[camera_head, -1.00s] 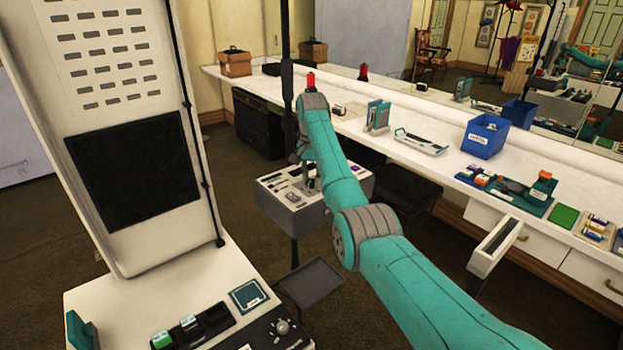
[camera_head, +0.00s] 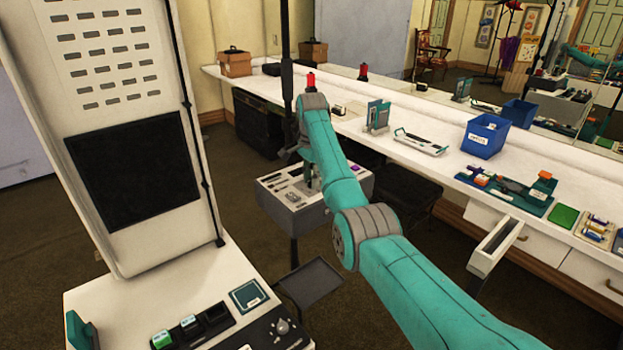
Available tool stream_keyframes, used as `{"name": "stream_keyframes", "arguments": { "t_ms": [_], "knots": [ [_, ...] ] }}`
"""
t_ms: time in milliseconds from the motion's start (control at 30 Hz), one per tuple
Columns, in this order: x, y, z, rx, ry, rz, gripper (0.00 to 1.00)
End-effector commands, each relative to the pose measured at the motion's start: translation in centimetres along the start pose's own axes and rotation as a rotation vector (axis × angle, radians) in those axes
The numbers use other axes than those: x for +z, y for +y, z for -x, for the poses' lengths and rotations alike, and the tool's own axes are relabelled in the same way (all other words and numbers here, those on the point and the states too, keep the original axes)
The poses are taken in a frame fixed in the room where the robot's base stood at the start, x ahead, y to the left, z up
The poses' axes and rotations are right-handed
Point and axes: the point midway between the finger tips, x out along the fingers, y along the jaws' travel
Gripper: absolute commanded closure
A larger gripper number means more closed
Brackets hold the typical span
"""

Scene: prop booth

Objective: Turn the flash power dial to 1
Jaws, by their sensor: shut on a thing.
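A grey control box (camera_head: 318,215) with a pale top panel stands on a pole left of the middle. Its panel carries small switches and slots. My gripper (camera_head: 314,188) points down onto the right part of this panel and is shut on what seems to be the flash power dial. The dial itself is hidden behind my gripper and arm, so I cannot read its setting.
A white booth (camera_head: 240,262) with a round knob (camera_head: 283,327) stands at the left front. A small dark tray (camera_head: 310,283) sits below the box. A long white counter (camera_head: 400,160) with a blue bin (camera_head: 484,136) runs behind my arm.

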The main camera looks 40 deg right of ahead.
Motion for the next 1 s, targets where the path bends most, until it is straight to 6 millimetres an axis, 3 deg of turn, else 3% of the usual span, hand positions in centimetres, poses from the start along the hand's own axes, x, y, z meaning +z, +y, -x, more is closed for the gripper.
{"name": "stream_keyframes", "arguments": {
  "t_ms": [233, 267, 333, 367, 800, 1000],
  "knots": [
    [0.05, -0.01, -0.03, 0.0, -0.001, 0.001, 1.0],
    [0.05, -0.01, -0.03, 0.0, -0.001, 0.001, 0.65],
    [0.05, -0.01, -0.03, 0.0, -0.001, 0.001, 0.47],
    [0.05, -0.01, -0.03, 0.0, -0.001, 0.001, 0.44],
    [0.01, -0.01, 0.0, 0.0, 0.0, 0.007, 0.44],
    [0.01, -0.01, 0.0, 0.0, 0.0, 0.095, 0.44]
  ]
}}
